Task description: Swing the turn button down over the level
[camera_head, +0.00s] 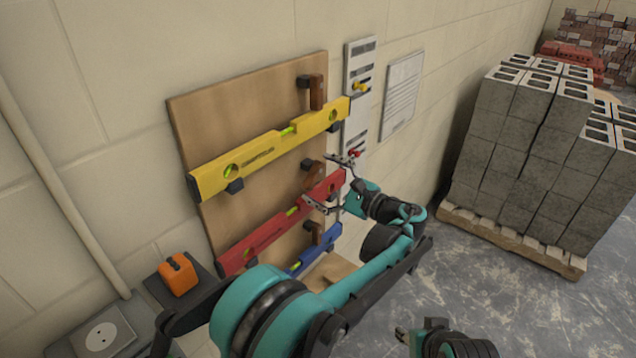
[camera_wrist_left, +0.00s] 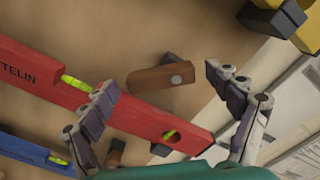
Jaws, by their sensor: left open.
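A red level (camera_head: 285,222) sits slanted on a wooden board (camera_head: 215,120) on the wall; it also shows in the left wrist view (camera_wrist_left: 135,110). A brown wooden turn button (camera_wrist_left: 160,77) with a round pivot lies beside the red level's upper edge; in the head view this button (camera_head: 311,171) is tilted. I cannot tell whether its end overlaps the level. My left gripper (camera_head: 328,182) is open around the button, one finger on each side, with gaps to both fingers in the left wrist view (camera_wrist_left: 160,80). My right gripper (camera_head: 404,335) is partly visible at the bottom, its jaws unclear.
A yellow level (camera_head: 265,152) hangs above with its own button (camera_head: 317,92), and a blue level (camera_head: 318,250) hangs below. A white slotted strip (camera_head: 357,85) and a paper sheet (camera_head: 402,95) are to the right. Grey blocks (camera_head: 520,120) stand on a pallet at right.

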